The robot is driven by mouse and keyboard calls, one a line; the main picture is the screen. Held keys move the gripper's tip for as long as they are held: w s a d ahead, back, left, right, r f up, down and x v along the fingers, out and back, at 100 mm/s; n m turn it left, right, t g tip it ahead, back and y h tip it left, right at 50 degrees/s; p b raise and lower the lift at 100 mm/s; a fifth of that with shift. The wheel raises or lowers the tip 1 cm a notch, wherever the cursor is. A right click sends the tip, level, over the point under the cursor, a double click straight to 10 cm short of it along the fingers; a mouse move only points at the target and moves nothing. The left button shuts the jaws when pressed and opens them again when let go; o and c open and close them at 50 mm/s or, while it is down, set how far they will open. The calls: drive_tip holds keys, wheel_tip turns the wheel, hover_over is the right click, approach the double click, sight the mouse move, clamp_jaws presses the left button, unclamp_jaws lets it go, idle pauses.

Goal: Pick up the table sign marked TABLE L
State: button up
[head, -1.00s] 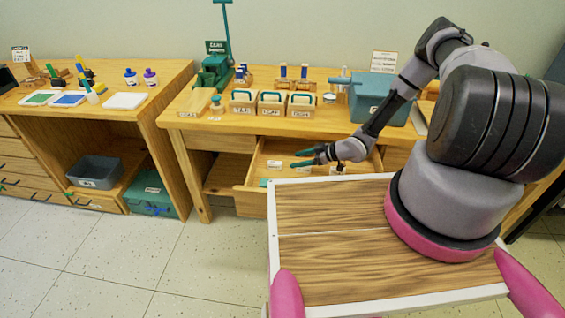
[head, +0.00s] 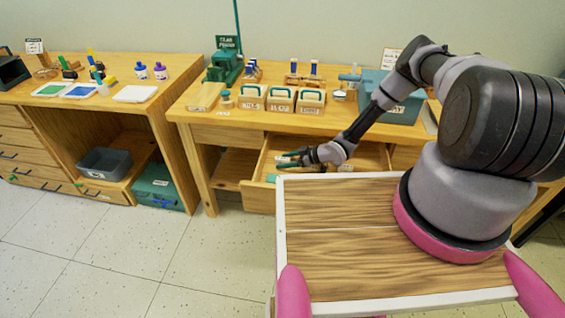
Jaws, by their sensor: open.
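I cannot make out a sign reading TABLE L. A small white sign (head: 34,46) stands at the back of the left table, and another white sign (head: 390,58) stands at the back of the right table. Their lettering is too small to read. Small pale pieces (head: 345,168) lie in the drawer to the right of the gripper. A small green piece (head: 271,178) shows at its front left. The gripper seems empty.
Labelled wooden holders (head: 282,100) stand on the right table above the drawer, with a teal box (head: 385,100) to their right. A green press (head: 224,66) stands behind. My wooden deck reaches close to the drawer front. The floor at left is clear.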

clamp_jaws()
